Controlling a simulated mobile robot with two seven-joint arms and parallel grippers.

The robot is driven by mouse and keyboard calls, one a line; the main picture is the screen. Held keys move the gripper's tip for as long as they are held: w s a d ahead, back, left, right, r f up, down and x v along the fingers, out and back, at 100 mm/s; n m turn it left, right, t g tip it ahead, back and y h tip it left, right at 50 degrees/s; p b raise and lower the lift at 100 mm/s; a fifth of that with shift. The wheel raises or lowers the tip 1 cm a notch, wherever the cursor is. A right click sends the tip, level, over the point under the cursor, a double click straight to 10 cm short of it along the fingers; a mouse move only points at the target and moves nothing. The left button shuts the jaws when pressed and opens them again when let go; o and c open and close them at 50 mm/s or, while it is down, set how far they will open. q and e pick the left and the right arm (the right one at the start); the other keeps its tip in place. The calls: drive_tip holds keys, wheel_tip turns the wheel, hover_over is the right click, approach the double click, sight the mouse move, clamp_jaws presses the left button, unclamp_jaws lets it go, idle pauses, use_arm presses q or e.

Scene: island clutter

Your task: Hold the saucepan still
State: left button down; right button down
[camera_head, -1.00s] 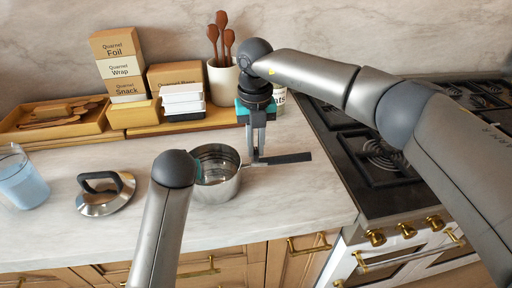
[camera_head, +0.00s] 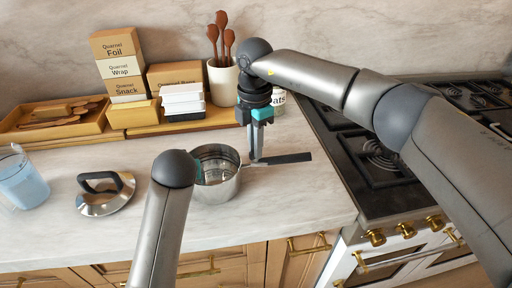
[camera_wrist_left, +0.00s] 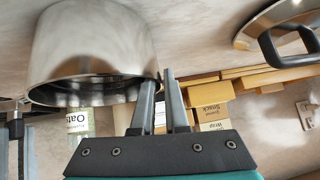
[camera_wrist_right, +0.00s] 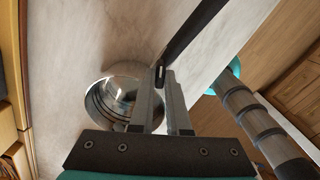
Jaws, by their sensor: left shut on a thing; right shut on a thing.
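The steel saucepan (camera_head: 222,185) stands upright on the marble counter, its dark handle (camera_head: 290,158) pointing right. My right gripper (camera_head: 256,158) comes down from above and is shut on the handle near the pan. The right wrist view shows its fingertips (camera_wrist_right: 167,72) at the handle, with the saucepan (camera_wrist_right: 108,95) beside them. My left gripper is mostly hidden behind its own arm in the head view. In the left wrist view its fingertips (camera_wrist_left: 166,78) are shut on the rim of the saucepan (camera_wrist_left: 95,45), on the side away from the handle.
A lid (camera_head: 106,194) with a black handle and a blue-filled glass pitcher (camera_head: 22,182) stand to the left. Boxes (camera_head: 118,65), a wooden tray (camera_head: 90,128) and a utensil crock (camera_head: 222,82) line the back. A stove (camera_head: 375,150) is to the right. The front counter is clear.

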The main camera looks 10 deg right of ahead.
drive_tip(key=m, duration=0.5)
drive_tip(key=shift+a+r, duration=0.1)
drive_tip(key=c, duration=0.8)
unclamp_jaws()
wheel_tip(320, 180, up, 12)
